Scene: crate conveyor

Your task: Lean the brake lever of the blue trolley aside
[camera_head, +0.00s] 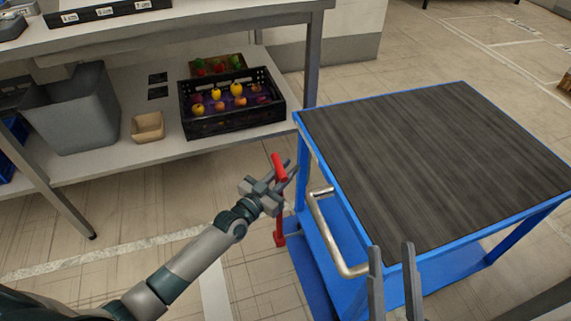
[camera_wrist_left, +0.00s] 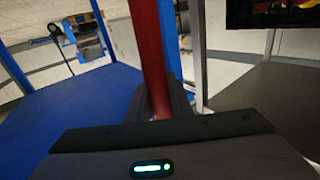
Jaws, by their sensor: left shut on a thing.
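The blue trolley (camera_head: 435,165) stands at the right in the head view, with a dark wood-grain top, a blue frame and a metal push handle (camera_head: 334,236) on its near left side. The red brake lever (camera_head: 279,168) stands beside the trolley's left end, close to upright, with its base low near the trolley's lower deck. My left gripper (camera_head: 285,176) is shut on the lever near its top. The lever's red shaft (camera_wrist_left: 148,50) rises between the fingers in the left wrist view. My right gripper (camera_head: 394,285) is at the bottom, its two fingers apart with nothing between them.
A grey workbench (camera_head: 180,35) with a lower shelf stands at the back left. On that shelf are a black crate of fruit (camera_head: 232,119), a small cardboard box (camera_head: 147,127) and a grey bin (camera_head: 71,110). The floor left of the trolley is clear.

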